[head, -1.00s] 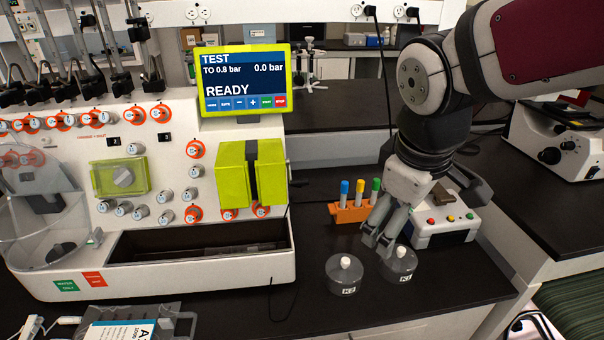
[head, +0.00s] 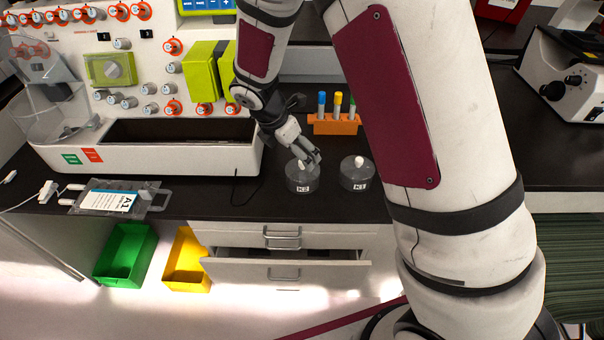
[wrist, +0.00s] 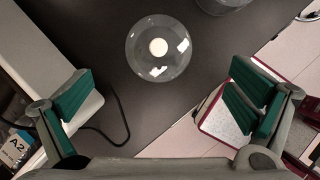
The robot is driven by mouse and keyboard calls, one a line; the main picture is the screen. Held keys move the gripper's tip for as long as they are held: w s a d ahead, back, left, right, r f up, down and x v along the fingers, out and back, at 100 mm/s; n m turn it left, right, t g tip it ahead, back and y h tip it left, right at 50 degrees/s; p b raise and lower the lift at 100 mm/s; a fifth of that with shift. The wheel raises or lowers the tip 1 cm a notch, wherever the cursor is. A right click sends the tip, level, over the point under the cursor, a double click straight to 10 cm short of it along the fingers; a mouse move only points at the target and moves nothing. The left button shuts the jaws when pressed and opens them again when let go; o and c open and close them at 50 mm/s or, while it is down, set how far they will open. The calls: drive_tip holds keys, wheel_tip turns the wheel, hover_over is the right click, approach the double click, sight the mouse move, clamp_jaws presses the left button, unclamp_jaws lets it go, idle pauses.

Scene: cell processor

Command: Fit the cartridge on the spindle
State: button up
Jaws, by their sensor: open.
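I see no part I can name for certain as the cartridge or the spindle. Two clear round pots with white knobs stand on the dark bench: a left pot (head: 302,181) and a right pot (head: 357,176). My gripper (head: 312,158) is over the left pot in the head view and partly covers its top. In the wrist view my gripper (wrist: 158,85) is open, its green-padded fingers wide apart. One pot (wrist: 158,62) shows ahead between them, with nothing held. The cell processor (head: 150,158) stands at the left, with a clear dome (head: 35,110) at its left end.
An orange rack (head: 335,125) with several tubes stands behind the pots. A labelled pouch (head: 110,199) lies at the front left of the bench. Green (head: 125,255) and yellow bins (head: 187,262) and a partly open drawer (head: 285,270) are below. A cable runs near the left pot.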

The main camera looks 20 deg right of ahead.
sight(306, 172)
drive_tip(key=x, duration=1.3)
drive_tip(key=shift+a+f, duration=0.1)
drive_tip(key=shift+f, duration=0.1)
drive_tip(key=c, duration=1.1)
